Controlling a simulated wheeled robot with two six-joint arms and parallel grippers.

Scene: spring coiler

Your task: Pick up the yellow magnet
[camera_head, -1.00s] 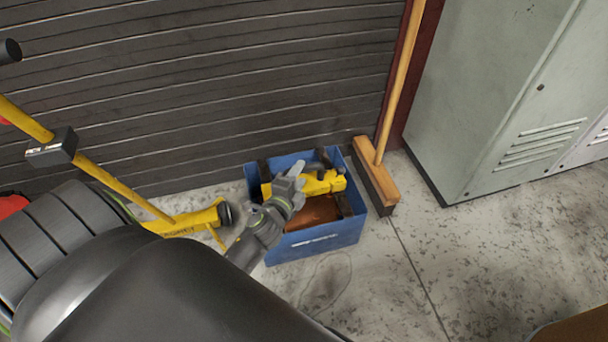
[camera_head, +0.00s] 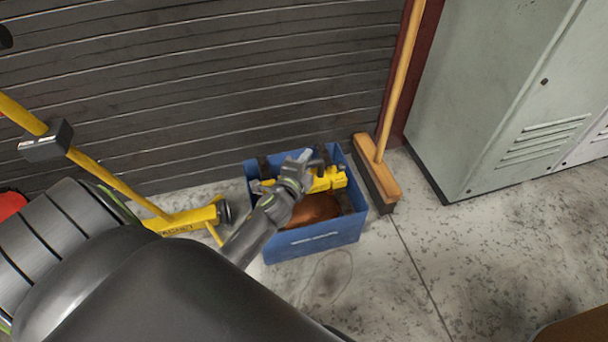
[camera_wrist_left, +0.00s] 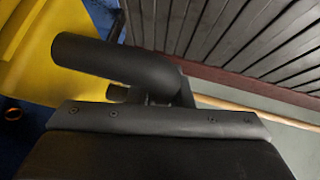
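A yellow tool with dark parts (camera_head: 328,180), which looks like the magnet, lies in the blue crate (camera_head: 313,242). My left gripper (camera_head: 303,158) is over the crate and partly covers the tool's left side. In the left wrist view the yellow surface (camera_wrist_left: 70,35) fills the upper left, close to the camera. A thick black bar (camera_wrist_left: 115,62) crosses in front of it; I cannot tell whether it belongs to the tool. The fingertips are not clear, so contact and opening cannot be told. My right gripper is not in view.
A brown rounded thing (camera_head: 316,209) lies in the crate. A broom (camera_head: 377,175) stands right of it, then grey lockers (camera_head: 500,100). A yellow long-handled tool with lettering (camera_head: 185,220) stands left. A dark slatted wall is behind. Floor is clear in front of the crate.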

